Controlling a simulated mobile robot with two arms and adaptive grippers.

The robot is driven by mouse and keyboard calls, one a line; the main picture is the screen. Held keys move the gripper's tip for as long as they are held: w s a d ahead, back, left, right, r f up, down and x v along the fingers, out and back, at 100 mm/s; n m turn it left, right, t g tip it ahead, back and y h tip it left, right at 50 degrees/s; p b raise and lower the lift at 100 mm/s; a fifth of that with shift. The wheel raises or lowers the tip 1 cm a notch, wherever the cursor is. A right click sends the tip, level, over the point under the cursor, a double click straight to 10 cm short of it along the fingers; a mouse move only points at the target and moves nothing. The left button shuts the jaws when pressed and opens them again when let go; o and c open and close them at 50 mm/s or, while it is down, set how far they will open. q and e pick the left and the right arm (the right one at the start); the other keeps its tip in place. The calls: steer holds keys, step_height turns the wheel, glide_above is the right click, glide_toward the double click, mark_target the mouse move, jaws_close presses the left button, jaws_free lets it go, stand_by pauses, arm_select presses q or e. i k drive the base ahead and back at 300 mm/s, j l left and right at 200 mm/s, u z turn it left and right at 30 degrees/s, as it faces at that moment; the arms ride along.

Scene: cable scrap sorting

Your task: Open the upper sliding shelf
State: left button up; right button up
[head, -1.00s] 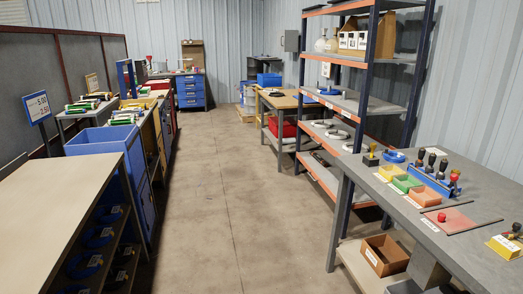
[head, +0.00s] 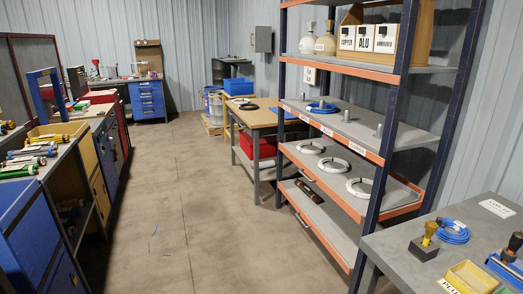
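A tall shelf rack with dark blue posts (head: 396,120) and orange-edged grey shelves stands at the right. Its top shelf (head: 345,70) holds gas bottles and a wooden holder of white boxes. The shelf below it (head: 345,140) carries a blue cable coil (head: 321,108) and several grey pegs. The shelf under that (head: 330,189) holds white cable rings (head: 333,166). A lower shelf (head: 318,215) holds a dark object. Neither of my grippers is in view.
A grey table (head: 405,250) with a blue coil, stamp and yellow tray stands at the front right, close to the rack. A wooden-topped workbench (head: 262,117) is beyond the rack. Blue cabinets (head: 30,235) line the left. The floor aisle (head: 180,210) between is clear.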

mark_target(397, 194)
steer(key=i+l, duration=0.1)
steer(key=i, duration=0.45)
steer(key=i+u, duration=0.15)
steer(key=i, duration=0.4)
steer(key=i+l, duration=0.2)
steer(key=i, duration=0.3)
steer(key=i+l+u, duration=0.15)
steer(key=i, duration=0.4)
steer(key=i+l+u, duration=0.1)
steer(key=i+l, duration=0.3)
